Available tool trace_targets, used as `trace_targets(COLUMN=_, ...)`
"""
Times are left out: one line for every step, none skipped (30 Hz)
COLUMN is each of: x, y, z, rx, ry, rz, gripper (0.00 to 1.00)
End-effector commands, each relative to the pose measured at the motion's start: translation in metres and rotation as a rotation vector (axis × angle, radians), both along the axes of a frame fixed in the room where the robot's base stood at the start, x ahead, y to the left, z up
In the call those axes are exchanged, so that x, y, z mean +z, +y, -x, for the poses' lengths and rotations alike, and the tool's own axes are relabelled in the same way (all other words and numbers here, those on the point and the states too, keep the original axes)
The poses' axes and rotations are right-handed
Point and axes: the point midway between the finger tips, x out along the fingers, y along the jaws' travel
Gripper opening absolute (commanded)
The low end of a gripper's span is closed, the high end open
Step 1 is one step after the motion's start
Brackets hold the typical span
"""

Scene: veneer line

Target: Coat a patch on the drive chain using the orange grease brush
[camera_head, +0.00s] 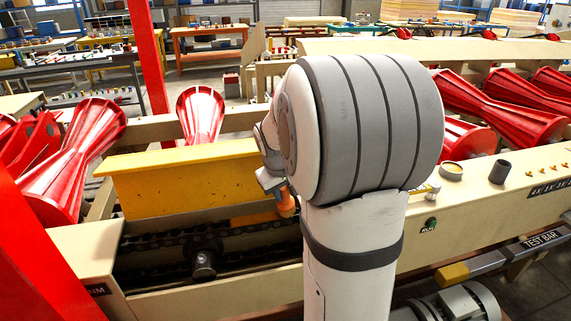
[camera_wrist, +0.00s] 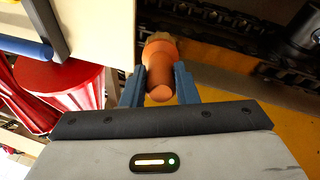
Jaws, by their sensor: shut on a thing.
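My gripper (camera_wrist: 159,88) is shut on the orange grease brush (camera_wrist: 160,65), with one blue finger on each side of its handle. The far end of the brush, with its tan bristles, points toward the chain trough in the wrist view. In the head view the brush (camera_head: 286,203) shows just right of the yellow guard, beside my arm. The dark drive chain (camera_head: 170,240) runs along the open trough below the guard; it also shows in the wrist view (camera_wrist: 225,17). I cannot tell whether the bristles touch the chain. My arm hides the chain's right part.
The yellow guard (camera_head: 185,182) stands upright behind the trough. A dark round shaft end (camera_head: 204,264) sits in front of the chain. Red rollers (camera_head: 75,160) lie behind. A small tin (camera_head: 451,171) and a dark cup (camera_head: 500,171) stand on the beige ledge at right.

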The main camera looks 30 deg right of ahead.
Motion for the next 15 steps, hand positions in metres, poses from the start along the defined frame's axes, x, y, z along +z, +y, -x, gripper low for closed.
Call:
trace_targets(x=0.018, y=0.0, z=-0.001, rx=0.001, ry=-0.006, rz=0.001, gripper=0.04)
trace_targets(x=0.023, y=0.001, z=0.0, rx=0.002, ry=-0.005, rz=0.0, gripper=0.04)
trace_targets(x=0.025, y=0.001, z=0.0, rx=0.002, ry=-0.004, rz=0.0, gripper=0.04)
trace_targets(x=0.028, y=0.001, z=0.0, rx=0.003, ry=-0.003, rz=0.001, gripper=0.04)
trace_targets(x=0.03, y=0.001, z=-0.001, rx=0.003, ry=-0.003, rz=0.0, gripper=0.04)
trace_targets(x=0.034, y=0.002, z=-0.001, rx=0.004, ry=-0.003, rz=0.0, gripper=0.04)
trace_targets(x=0.037, y=0.002, z=-0.001, rx=0.004, ry=-0.003, rz=0.0, gripper=0.04)
trace_targets(x=0.039, y=0.002, z=-0.001, rx=0.005, ry=-0.003, rz=0.0, gripper=0.04)
trace_targets(x=0.043, y=0.003, z=-0.001, rx=0.005, ry=-0.003, rz=-0.001, gripper=0.04)
trace_targets(x=0.046, y=0.003, z=-0.001, rx=0.006, ry=-0.003, rz=-0.001, gripper=0.04)
trace_targets(x=0.048, y=0.003, z=-0.001, rx=0.007, ry=-0.002, rz=0.0, gripper=0.04)
trace_targets(x=0.052, y=0.003, z=-0.001, rx=0.007, ry=-0.002, rz=0.0, gripper=0.04)
trace_targets(x=0.055, y=0.004, z=-0.001, rx=0.008, ry=-0.002, rz=0.0, gripper=0.04)
trace_targets(x=0.057, y=0.004, z=-0.001, rx=0.008, ry=-0.002, rz=0.0, gripper=0.04)
trace_targets(x=0.061, y=0.004, z=-0.002, rx=0.009, ry=-0.003, rz=-0.001, gripper=0.04)
